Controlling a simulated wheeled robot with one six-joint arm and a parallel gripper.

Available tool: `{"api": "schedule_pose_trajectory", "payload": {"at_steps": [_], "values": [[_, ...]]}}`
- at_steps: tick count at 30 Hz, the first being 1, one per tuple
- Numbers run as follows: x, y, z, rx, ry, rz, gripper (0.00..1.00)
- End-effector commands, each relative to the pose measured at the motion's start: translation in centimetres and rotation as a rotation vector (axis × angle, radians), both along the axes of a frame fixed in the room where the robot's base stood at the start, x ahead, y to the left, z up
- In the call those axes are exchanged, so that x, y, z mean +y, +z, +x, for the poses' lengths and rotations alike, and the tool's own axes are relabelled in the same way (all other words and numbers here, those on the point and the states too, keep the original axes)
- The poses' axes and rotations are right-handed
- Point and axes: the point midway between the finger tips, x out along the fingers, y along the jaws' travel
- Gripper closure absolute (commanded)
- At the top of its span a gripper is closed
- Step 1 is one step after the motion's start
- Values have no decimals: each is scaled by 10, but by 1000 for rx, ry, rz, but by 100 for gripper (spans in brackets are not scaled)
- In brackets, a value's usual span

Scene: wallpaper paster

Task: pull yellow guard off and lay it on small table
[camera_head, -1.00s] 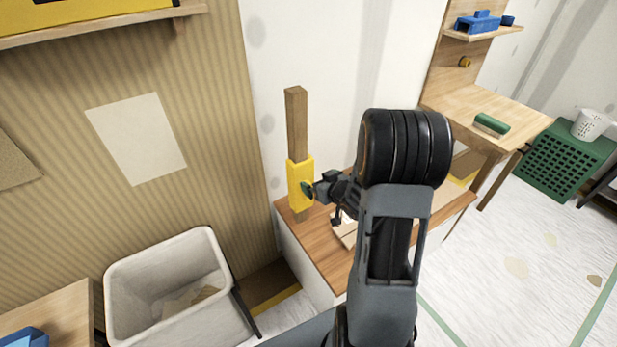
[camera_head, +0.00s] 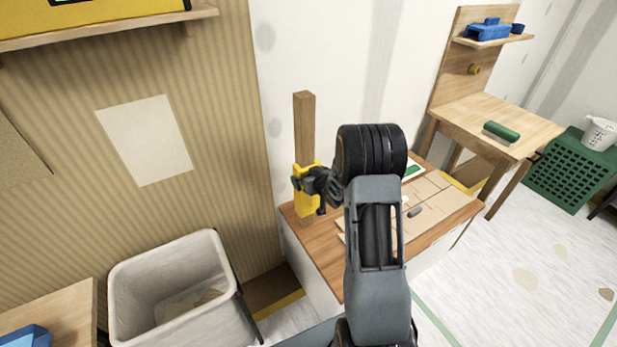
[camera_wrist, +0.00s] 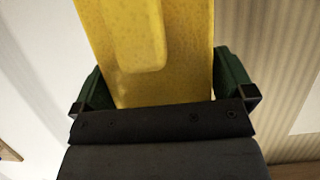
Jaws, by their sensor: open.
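The yellow guard (camera_head: 306,204) sits around the lower part of an upright wooden post (camera_head: 304,122). The post stands at the back left corner of a wood-topped cabinet (camera_head: 322,248). My gripper (camera_head: 306,184) is at the guard, its jaws open. In the wrist view the guard (camera_wrist: 140,50) fills the upper middle, between my two green fingers, one on each side. Part of the guard is hidden behind my gripper in the head view. The small table (camera_head: 505,115) stands at the right, with a green object (camera_head: 501,132) on it.
A board with cut pieces (camera_head: 430,200) lies on the cabinet top, partly behind my arm. A white bin (camera_head: 170,260) stands at the lower left. The table's near left part is bare.

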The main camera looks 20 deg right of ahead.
Motion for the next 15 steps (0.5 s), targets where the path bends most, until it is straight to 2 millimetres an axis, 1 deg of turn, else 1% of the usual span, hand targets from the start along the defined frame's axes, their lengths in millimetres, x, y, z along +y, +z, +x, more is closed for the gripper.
{"api": "schedule_pose_trajectory", "payload": {"at_steps": [6,15], "values": [[0,0,0,0,0,0,1],[0,0,0,1,1,0,30]]}}
